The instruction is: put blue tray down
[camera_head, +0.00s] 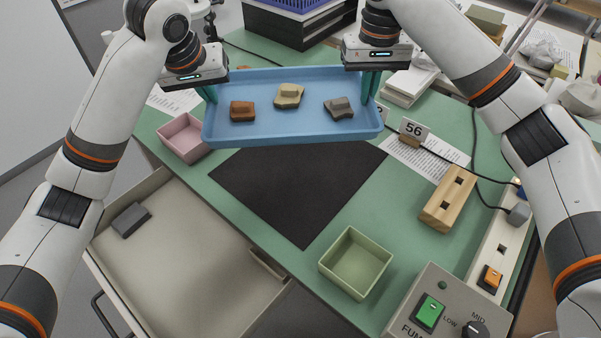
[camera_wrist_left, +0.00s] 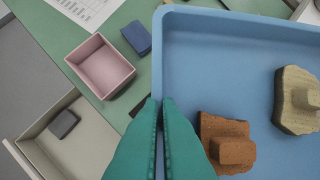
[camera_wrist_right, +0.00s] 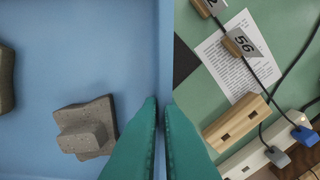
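The blue tray (camera_head: 262,128) spans between my two grippers over the far part of the green bench and looks level. It carries a reddish-brown sherd (camera_head: 242,111), a tan sherd (camera_head: 289,96) and a grey sherd (camera_head: 339,108). My left gripper (camera_head: 209,95) is shut on the tray's left wall; in the left wrist view its green fingers (camera_wrist_left: 161,108) straddle the rim. My right gripper (camera_head: 371,84) is shut on the right wall, and its fingers (camera_wrist_right: 164,108) straddle it in the right wrist view. The tray appears raised above the bench; the exact gap is hard to tell.
A black mat (camera_head: 290,190) lies clear in front of the tray. A pink bin (camera_head: 184,138) and a blue block (camera_wrist_left: 137,38) are at left. A green bin (camera_head: 356,262), wooden block (camera_head: 448,199) and control box (camera_head: 445,300) are at right. An open drawer (camera_head: 190,250) is front left.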

